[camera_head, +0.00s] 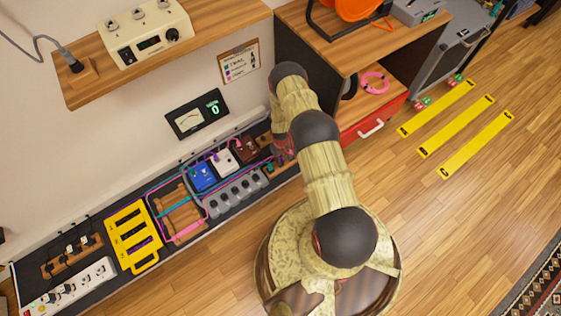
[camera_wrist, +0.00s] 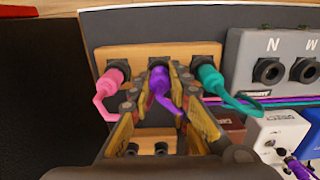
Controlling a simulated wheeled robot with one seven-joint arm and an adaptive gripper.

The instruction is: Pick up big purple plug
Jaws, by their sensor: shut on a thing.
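The big purple plug (camera_wrist: 160,84) is the middle one of three plugs at a wooden socket board (camera_wrist: 190,52) in the wrist view. My gripper (camera_wrist: 155,79) reaches over it, a finger on each side, and is shut on it. The plug's tip still points at the board's middle socket. Its purple cable bends down between the fingers and runs off to the right. In the head view my arm hides most of the gripper and the plug.
A pink plug (camera_wrist: 112,76) sits close on the left and a teal plug (camera_wrist: 210,78) close on the right. A grey box with round jacks (camera_wrist: 270,70) stands further right. In the head view, pedals (camera_head: 203,176) and cables crowd the bench.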

